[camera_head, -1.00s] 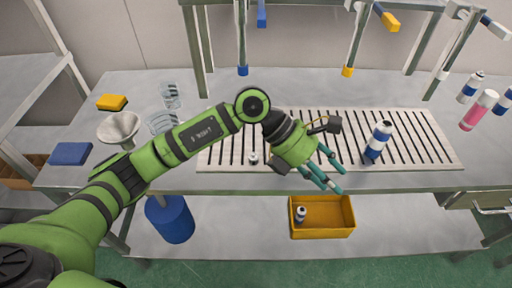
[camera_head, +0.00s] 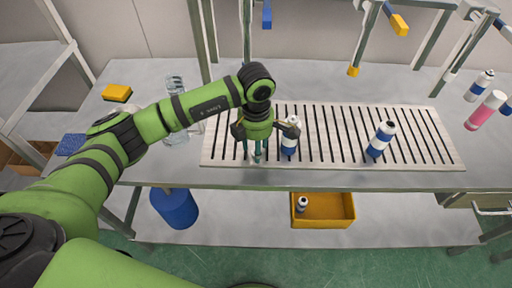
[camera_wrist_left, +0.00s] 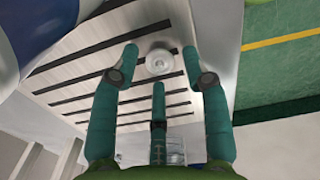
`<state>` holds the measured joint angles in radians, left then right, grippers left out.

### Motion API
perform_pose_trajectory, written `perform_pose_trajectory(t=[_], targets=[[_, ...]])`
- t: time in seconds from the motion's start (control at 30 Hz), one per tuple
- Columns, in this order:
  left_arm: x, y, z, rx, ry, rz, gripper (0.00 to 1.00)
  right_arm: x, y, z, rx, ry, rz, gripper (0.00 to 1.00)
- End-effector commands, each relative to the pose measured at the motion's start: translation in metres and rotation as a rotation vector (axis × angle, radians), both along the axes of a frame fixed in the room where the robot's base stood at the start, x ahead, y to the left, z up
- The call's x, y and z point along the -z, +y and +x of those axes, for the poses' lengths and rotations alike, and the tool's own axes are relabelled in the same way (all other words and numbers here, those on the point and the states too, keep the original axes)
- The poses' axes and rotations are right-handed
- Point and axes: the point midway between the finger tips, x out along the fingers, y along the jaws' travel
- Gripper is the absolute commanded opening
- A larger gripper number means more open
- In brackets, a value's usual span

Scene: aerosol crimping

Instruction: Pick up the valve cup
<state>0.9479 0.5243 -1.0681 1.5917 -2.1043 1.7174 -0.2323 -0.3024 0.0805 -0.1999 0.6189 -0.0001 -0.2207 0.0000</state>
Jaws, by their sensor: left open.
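The valve cup is a small round white piece (camera_wrist_left: 159,63) lying on the slatted tray in the left wrist view. In the head view it is largely hidden at my fingertips. My left gripper (camera_head: 257,154) points down over the tray's front left part. I cannot tell how far above the cup the fingertips are. My right gripper is not in view.
On the slatted tray (camera_head: 333,162), a blue-and-white can (camera_head: 290,142) stands close right of my gripper; another (camera_head: 381,140) stands further right. Rack posts rise behind.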

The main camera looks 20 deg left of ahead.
Motion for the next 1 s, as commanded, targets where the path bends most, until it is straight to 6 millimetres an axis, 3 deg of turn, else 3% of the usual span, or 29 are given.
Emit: perform_pose_trajectory(t=[0.3,0.33,0.47,1.0], targets=[[0.0078,-0.0003,-0.0003,0.001,0.0,-0.001,0.46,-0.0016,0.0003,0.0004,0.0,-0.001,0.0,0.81],[0.0078,-0.0003,-0.0003,0.001,0.0,-0.001,0.35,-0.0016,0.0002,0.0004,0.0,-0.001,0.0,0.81],[0.0076,-0.0003,-0.0003,0.001,0.0,-0.001,0.17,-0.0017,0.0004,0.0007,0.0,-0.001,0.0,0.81],[-0.0006,-0.0002,0.0009,0.001,-0.004,-0.001,0.17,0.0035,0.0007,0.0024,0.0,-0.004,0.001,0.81]])
